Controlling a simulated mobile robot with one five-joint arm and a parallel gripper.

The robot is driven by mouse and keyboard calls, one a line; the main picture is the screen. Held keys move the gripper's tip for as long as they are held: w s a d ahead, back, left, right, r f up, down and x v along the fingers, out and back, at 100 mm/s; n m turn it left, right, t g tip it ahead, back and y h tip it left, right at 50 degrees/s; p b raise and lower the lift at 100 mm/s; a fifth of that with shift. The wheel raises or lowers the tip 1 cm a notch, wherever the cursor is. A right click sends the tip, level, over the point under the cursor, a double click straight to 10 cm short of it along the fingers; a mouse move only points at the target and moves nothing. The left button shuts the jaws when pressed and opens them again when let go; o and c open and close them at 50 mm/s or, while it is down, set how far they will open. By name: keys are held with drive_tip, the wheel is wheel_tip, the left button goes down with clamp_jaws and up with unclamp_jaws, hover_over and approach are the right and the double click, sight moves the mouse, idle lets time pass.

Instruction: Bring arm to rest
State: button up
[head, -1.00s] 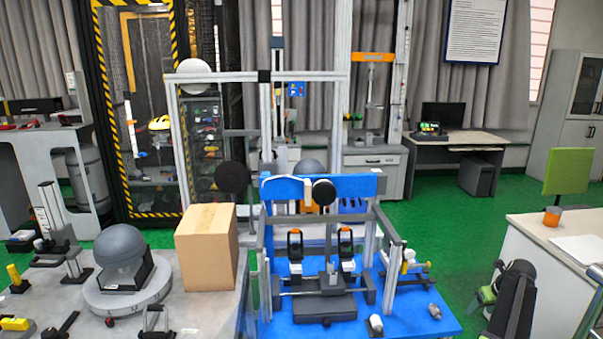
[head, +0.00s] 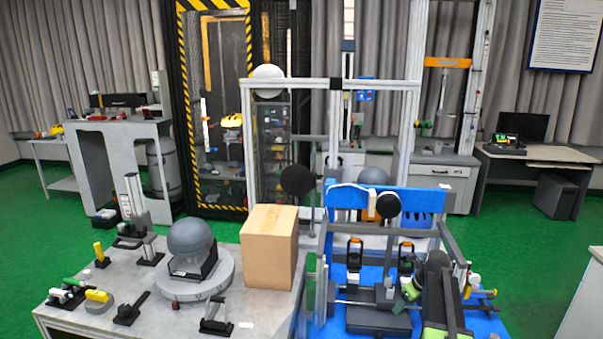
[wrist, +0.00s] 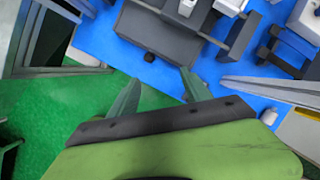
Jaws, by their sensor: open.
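My gripper (wrist: 160,92) shows in the wrist view with its two green fingers spread apart and nothing between them. Behind the fingers are a dark crossbar and a green body. In the head view my green and black arm end (head: 432,295) is at the lower right, in front of the blue test bench (head: 488,325). In the wrist view the fingers point toward the blue bench surface (wrist: 95,40) and a dark grey block (wrist: 160,40) on it. Green floor shows around the fingers. I cannot tell the exact gap to the bench.
A grey table (head: 262,322) at left holds a cardboard box (head: 270,248), a grey dome (head: 191,235) on a round base and several small tools. An aluminium frame (head: 330,84) rises behind the bench. Green floor (head: 40,255) is free at the far left.

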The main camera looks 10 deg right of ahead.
drive_tip(key=s+a+r+n+g+p, duration=0.1)
drive_tip(key=s+a+n, duration=0.2)
drive_tip(key=a+n, duration=0.8)
drive_tip(key=s+a+r+n+g+p, duration=0.15)
drive_tip(key=a+n, duration=0.25)
drive_tip(key=a, duration=1.5)
drive_tip(key=s+a+f+n+g+h, duration=0.1)
drive_tip(key=s+n, duration=0.8)
drive_tip(key=n, duration=0.7)
drive_tip(key=shift+s+a+n, duration=0.15)
drive_tip(key=shift+a+n, duration=0.1)
drive_tip(key=shift+n, duration=0.15)
drive_tip(key=shift+c, duration=0.5)
